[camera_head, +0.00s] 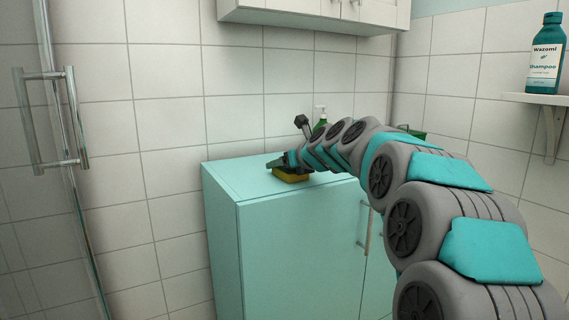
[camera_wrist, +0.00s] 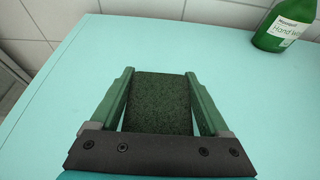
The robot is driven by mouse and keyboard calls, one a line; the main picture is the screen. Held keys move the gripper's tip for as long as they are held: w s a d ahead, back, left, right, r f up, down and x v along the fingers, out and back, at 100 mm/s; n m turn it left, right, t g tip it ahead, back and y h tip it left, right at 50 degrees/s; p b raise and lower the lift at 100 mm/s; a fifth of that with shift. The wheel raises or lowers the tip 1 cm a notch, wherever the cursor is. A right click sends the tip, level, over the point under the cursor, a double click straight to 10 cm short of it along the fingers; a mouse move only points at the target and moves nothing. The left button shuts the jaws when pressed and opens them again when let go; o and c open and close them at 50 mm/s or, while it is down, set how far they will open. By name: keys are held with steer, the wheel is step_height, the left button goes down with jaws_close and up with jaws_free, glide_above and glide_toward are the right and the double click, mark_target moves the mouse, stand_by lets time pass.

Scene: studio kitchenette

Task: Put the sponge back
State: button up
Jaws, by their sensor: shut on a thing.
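The sponge (camera_head: 291,176) is yellow with a dark green scouring top, which shows in the wrist view (camera_wrist: 158,103). My gripper (camera_head: 279,164) is shut on it, with one green finger along each side in the wrist view (camera_wrist: 158,82). In the head view the sponge is at the top of the teal cabinet (camera_head: 232,178), near its front edge. I cannot tell whether its underside touches the surface.
A green hand wash bottle (camera_wrist: 283,24) stands on the cabinet top, partly hidden behind my arm in the head view. The cabinet top left of the sponge is clear. A shampoo bottle (camera_head: 546,55) stands on a wall shelf (camera_head: 537,98). A glass door with a metal handle (camera_head: 78,115) is at left.

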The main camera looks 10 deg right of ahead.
steer(key=o, duration=1.1)
steer(key=shift+o, duration=0.2)
steer(key=shift+s+r, duration=0.1)
steer(key=shift+r, duration=0.05)
steer(key=v, duration=1.2)
